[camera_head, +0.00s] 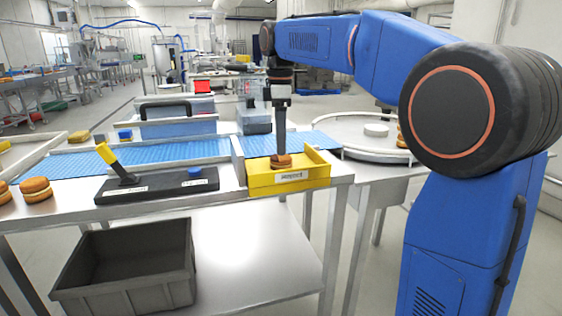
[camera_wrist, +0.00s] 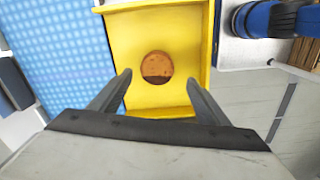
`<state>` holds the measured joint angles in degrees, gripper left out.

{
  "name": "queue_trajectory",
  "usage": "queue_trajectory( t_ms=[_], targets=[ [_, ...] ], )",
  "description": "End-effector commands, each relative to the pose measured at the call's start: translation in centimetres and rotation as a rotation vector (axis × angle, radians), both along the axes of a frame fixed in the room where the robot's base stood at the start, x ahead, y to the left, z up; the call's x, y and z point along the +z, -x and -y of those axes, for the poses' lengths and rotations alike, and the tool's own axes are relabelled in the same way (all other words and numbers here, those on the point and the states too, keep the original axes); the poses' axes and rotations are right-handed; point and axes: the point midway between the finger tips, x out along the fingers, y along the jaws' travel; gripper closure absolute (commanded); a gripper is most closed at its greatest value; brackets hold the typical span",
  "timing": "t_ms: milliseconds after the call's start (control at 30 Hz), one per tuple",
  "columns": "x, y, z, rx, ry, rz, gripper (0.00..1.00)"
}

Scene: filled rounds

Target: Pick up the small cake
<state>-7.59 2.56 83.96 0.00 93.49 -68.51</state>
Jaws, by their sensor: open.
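The small cake (camera_wrist: 157,66) is round and brown and lies in the yellow tray (camera_wrist: 180,18). In the head view the cake (camera_head: 281,161) shows just under the tip of my gripper, inside the yellow tray (camera_head: 290,180) at the table's right end. My gripper (camera_wrist: 157,82) is open in the wrist view, with one finger on each side below the cake in the picture and nothing between them. In the head view my gripper (camera_head: 281,150) points down over the tray. Whether the fingertips touch the cake cannot be told.
A blue conveyor belt (camera_head: 130,158) runs left of the tray. A black control panel (camera_head: 155,187) with a yellow lever stands in front of it. Sandwich cakes (camera_head: 36,189) sit at the far left. A round turntable (camera_head: 350,130) is right. A grey crate (camera_head: 125,265) is below.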

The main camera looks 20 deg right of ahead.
Motion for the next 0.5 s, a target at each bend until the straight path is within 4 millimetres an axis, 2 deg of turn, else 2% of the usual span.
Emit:
queue_trajectory(
  t_ms=[167, 500],
  targets=[
    [-0.9, -0.1, 0.0, 0.000, 0.000, -0.001, 0.30],
    [-5.1, -0.6, 0.0, 0.000, 0.000, -0.001, 0.30]
  ],
)
